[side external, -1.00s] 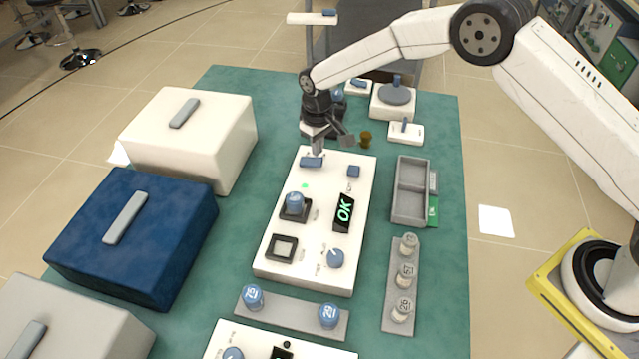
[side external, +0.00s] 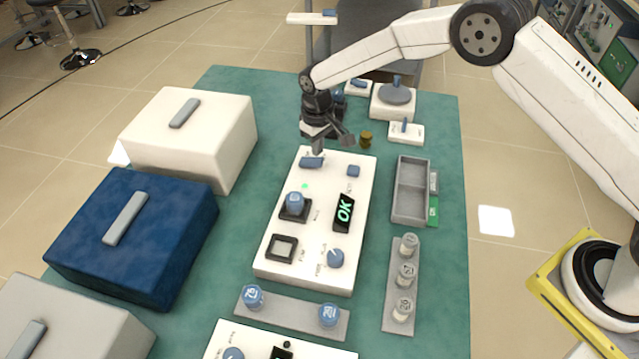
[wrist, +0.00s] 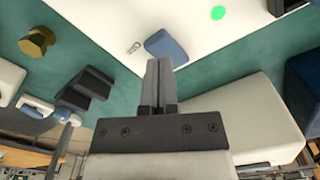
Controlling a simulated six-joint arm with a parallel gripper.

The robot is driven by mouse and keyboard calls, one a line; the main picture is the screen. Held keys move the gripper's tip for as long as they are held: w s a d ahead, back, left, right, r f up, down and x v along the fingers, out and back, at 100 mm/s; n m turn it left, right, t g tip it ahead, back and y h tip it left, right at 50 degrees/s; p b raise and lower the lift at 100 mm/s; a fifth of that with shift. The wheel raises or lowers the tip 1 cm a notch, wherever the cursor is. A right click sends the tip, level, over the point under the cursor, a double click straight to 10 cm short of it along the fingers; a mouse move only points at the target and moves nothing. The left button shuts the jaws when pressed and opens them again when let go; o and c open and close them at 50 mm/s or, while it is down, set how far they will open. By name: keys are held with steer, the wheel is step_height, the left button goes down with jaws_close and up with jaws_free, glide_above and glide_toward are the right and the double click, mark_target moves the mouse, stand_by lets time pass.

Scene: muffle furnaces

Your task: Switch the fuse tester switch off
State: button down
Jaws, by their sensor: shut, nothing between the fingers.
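The fuse tester (side external: 318,240) is a white box on the green mat, with a lit green OK display (side external: 344,212). A blue switch lever (side external: 311,163) sits at its far end; it also shows in the wrist view (wrist: 166,47). My gripper (side external: 318,150) is shut and empty, pointing down just beyond the lever. In the wrist view its closed fingertips (wrist: 160,66) lie right beside the lever; I cannot tell whether they touch it. A small green lamp (side external: 304,186) is lit on the panel. The lever's label is too small to read.
A blue button (side external: 353,171), a fuse socket with a blue-capped fuse (side external: 294,202) and a knob (side external: 336,258) are on the tester. White and blue furnaces (side external: 135,240) stand at left. A grey tray (side external: 410,190) is at right. A brass piece (side external: 365,138) stands behind the tester.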

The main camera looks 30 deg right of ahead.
mark_target(318, 160)
steer(key=shift+f, duration=1.35)
stand_by(1.5)
steer(key=shift+r, duration=3.5)
steer(key=shift+d+r, duration=0.1)
steer(key=shift+s+d+r, duration=0.15)
steer(key=shift+r, duration=0.05)
steer(key=s+d+r+m+t, duration=0.1)
steer(key=s+d, duration=0.3)
steer(key=s, duration=0.5)
steer(key=s+d+r+m, duration=0.1)
steer(key=s+d+r, duration=0.2)
steer(key=s, duration=0.6)
steer(key=s+d+r+m+t, duration=0.1)
steer(key=s+d+r, duration=0.2)
steer(key=s+d, duration=0.3)
steer(key=s, duration=0.3)
steer(key=shift+d+t, duration=0.3)
steer(key=shift+d, duration=0.1)
